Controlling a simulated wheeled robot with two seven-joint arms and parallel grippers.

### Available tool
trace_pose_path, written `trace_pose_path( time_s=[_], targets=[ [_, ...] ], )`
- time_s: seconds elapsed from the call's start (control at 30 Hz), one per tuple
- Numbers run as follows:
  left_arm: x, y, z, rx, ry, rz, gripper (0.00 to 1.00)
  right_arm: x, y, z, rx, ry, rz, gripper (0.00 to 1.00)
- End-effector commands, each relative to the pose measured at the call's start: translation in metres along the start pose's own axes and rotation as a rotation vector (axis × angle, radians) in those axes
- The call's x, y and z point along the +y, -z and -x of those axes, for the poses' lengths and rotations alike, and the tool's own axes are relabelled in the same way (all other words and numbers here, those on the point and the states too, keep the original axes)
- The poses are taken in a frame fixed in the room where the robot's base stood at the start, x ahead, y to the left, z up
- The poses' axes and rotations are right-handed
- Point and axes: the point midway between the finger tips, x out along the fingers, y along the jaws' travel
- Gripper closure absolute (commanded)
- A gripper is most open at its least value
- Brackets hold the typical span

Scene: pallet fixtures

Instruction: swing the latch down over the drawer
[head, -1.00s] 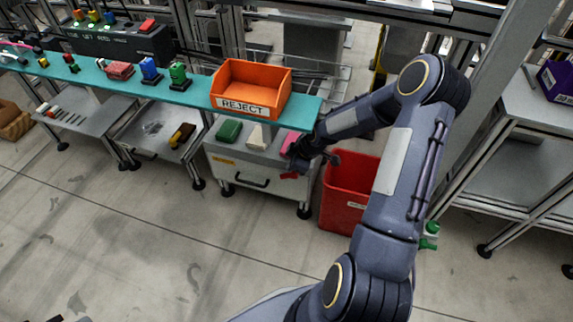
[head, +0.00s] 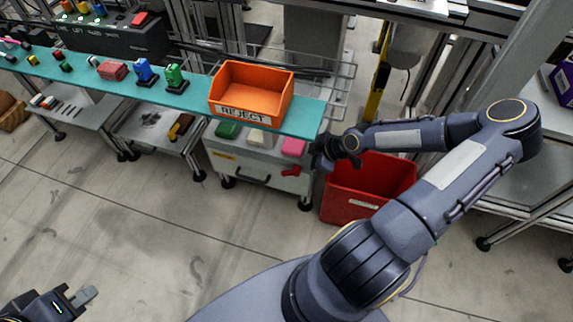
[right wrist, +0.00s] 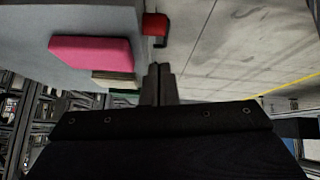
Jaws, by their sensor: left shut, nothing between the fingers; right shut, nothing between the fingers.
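The drawer (head: 242,172) is the grey front with a dark handle, in the cabinet under the teal shelf. The red latch (head: 291,171) is at the upper right of that front and looks roughly level, not hanging down. In the right wrist view the red latch (right wrist: 155,25) stands out beyond my fingertips. My right gripper (head: 322,160) is shut and empty, just right of the cabinet's right side and apart from the latch. The right wrist view shows its closed fingers (right wrist: 159,82). My left gripper (head: 88,296) is shut and empty at the lower left, far from the cabinet.
A red bin (head: 350,205) stands on the floor right of the cabinet, below my right forearm. An orange REJECT bin (head: 245,112) sits on the teal shelf (head: 195,97) above. A pink block (head: 294,146) lies on the cabinet top. The floor in front is clear.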

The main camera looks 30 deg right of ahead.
Motion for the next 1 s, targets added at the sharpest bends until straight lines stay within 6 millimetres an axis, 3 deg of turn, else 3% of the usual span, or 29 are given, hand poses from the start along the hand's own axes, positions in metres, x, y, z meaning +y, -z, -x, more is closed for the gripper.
trace_pose_path(
  time_s=[0.27,0.7,1.0],
  targets=[
    [-0.002,-0.002,-0.004,0.0,0.0,0.0,1.0,0.0,-0.001,-0.006,-0.001,0.001,0.001,1.0],
    [-0.022,-0.024,-0.048,0.0,0.0,0.0,1.0,0.0,-0.003,-0.082,0.0,0.0,0.004,1.0],
    [-0.027,-0.029,-0.058,0.0,0.0,0.0,1.0,0.0,-0.001,-0.101,-0.002,-0.001,-0.001,1.0]
  ],
)
